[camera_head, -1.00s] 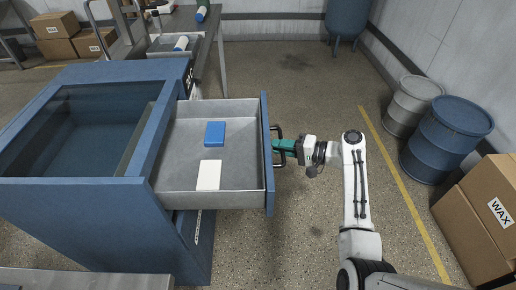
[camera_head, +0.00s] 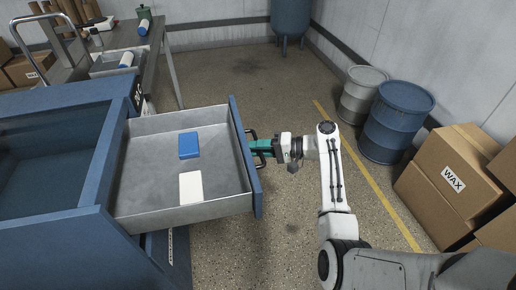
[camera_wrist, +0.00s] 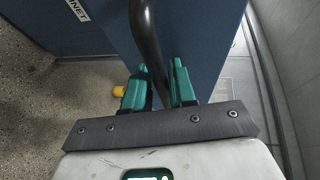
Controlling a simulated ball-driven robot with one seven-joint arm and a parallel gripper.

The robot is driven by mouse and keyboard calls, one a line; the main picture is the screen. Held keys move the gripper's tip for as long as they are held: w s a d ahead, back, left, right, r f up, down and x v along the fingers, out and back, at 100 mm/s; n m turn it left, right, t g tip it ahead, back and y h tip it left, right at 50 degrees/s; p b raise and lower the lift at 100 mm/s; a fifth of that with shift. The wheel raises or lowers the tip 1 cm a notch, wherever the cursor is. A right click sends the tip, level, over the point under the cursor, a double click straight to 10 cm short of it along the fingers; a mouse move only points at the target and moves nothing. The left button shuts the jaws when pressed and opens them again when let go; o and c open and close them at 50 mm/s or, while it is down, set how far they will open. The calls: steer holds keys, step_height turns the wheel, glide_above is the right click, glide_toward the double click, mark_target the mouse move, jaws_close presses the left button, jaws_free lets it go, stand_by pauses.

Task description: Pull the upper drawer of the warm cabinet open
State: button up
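The warm cabinet (camera_head: 62,101) is blue with a glass-like top panel, at the left of the head view. Its upper drawer (camera_head: 150,204), a grey metal tray with a blue front, stands far out to the right. A blue block (camera_head: 189,145) and a white block (camera_head: 190,187) lie inside it. My gripper (camera_head: 258,148) is at the dark bar handle (camera_head: 251,134) on the drawer front. In the wrist view, the green fingers (camera_wrist: 160,88) sit on both sides of the curved handle bar (camera_wrist: 147,40), shut on it. The bar's lower end is hidden between the fingers.
A metal table (camera_head: 160,45) with a tray (camera_head: 117,64) stands behind the cabinet. A grey drum (camera_head: 360,97), a blue drum (camera_head: 397,122) and cardboard boxes (camera_head: 445,188) stand at the right. The floor (camera_head: 285,90) beyond the drawer is clear.

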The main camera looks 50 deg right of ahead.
steer(key=b+v, duration=0.1)
steer(key=v, duration=0.9)
steer(key=shift+s+d, duration=0.2)
steer(key=shift+s, duration=0.15)
steer(key=shift+r, duration=0.1)
